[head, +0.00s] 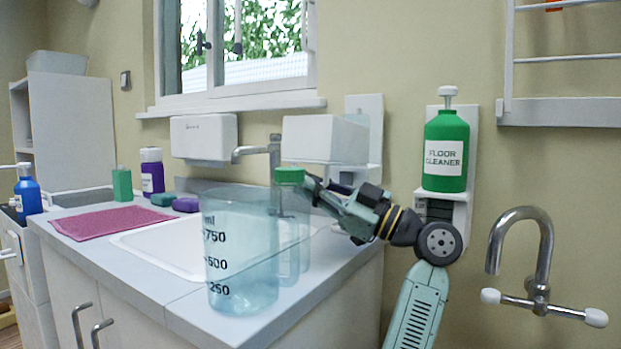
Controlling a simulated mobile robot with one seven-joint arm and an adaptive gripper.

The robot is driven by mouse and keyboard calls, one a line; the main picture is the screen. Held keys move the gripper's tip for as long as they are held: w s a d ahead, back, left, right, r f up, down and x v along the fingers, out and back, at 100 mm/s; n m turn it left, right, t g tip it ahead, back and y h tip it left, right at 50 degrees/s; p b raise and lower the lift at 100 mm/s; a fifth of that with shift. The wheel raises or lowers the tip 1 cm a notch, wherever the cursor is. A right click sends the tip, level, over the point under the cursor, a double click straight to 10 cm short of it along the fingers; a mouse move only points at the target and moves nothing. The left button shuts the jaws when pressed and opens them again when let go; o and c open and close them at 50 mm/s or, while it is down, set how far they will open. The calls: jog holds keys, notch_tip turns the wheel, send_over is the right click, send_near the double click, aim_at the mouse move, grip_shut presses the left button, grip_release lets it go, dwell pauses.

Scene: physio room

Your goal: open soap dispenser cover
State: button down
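A white wall unit (325,138) that looks like the soap dispenser is fixed to a pale backplate right of the tap. Its boxy front part juts out to the left; I cannot tell whether this is its cover or whether it is open. My gripper (310,187) is below this box, pointing left, close to a green cap (290,175). I cannot tell whether it touches the cap. The fingertips are small and partly hidden, so their opening is unclear. A second white wall box (203,137) hangs left of the tap.
A large clear measuring jug (241,255) stands at the counter's front right corner, before the sink (165,250). A curved tap (520,255) sticks out at right. A pink cloth (110,222) lies left.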

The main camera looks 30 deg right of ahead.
jog(key=shift+w+d+f+n+g+b, duration=0.1)
jog(key=shift+f+n+g+b, duration=0.1)
jog(key=shift+f+n, duration=0.3)
jog(key=shift+d+f+n+g+b, duration=0.1)
jog(key=shift+f+n+g, duration=0.1)
jog(key=shift+f+n, duration=0.3)
jog(key=c, duration=1.7)
grip_release()
jog(key=shift+r, duration=0.1)
